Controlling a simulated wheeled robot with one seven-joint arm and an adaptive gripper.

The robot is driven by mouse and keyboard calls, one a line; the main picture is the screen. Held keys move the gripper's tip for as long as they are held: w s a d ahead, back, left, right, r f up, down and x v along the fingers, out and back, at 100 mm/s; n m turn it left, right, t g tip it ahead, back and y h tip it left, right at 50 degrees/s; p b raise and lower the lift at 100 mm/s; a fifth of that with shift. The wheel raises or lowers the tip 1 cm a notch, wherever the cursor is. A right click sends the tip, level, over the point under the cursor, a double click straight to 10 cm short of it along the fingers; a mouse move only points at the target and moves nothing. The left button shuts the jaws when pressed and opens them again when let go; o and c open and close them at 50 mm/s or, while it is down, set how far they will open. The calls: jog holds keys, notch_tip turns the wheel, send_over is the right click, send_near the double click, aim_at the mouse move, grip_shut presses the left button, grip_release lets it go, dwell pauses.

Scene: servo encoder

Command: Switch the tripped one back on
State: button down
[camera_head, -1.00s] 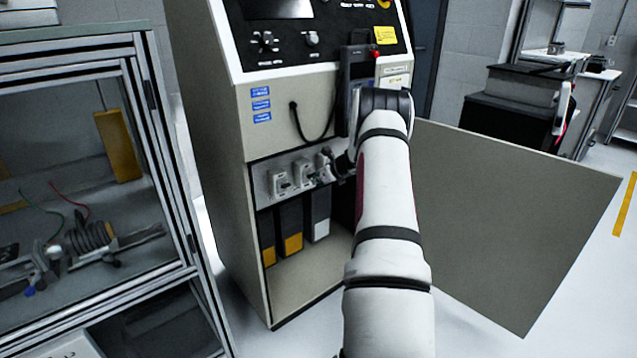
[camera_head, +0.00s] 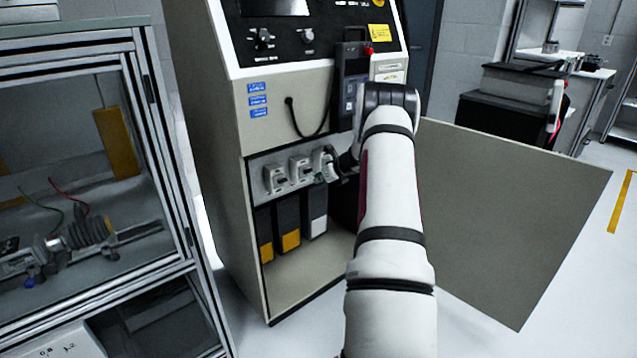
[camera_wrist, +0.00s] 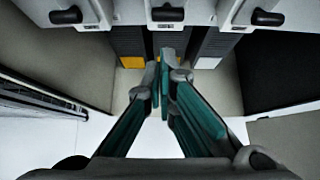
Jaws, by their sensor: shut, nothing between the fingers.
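Three pale switches with dark levers sit in a row on the cabinet's grey strip. In the head view they are the left switch (camera_head: 275,179), the middle switch (camera_head: 300,170) and the right switch (camera_head: 323,161), partly beside my gripper (camera_head: 330,174). The wrist view shows a left lever (camera_wrist: 65,15), a middle lever (camera_wrist: 167,14) and a right lever (camera_wrist: 267,18) along its top edge. I cannot tell which switch is tripped. My gripper (camera_wrist: 160,74) is shut and empty, its tips appearing below the middle lever in the wrist view, with no clear contact.
Black bins with yellow or white fronts (camera_head: 289,222) stand in the open bay below the switches. The cabinet's open door panel (camera_head: 505,220) extends to the right of my arm. A hanging pendant (camera_head: 350,80) with a cable is above. A glazed frame (camera_head: 165,150) stands left.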

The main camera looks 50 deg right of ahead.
notch_tip(320, 180, up, 9)
jog(key=s+p, duration=0.1)
jog(key=shift+s+f+p, duration=0.15)
jog(key=shift+f+p, duration=0.05)
jog(key=shift+p, duration=0.15)
dwell(0.5)
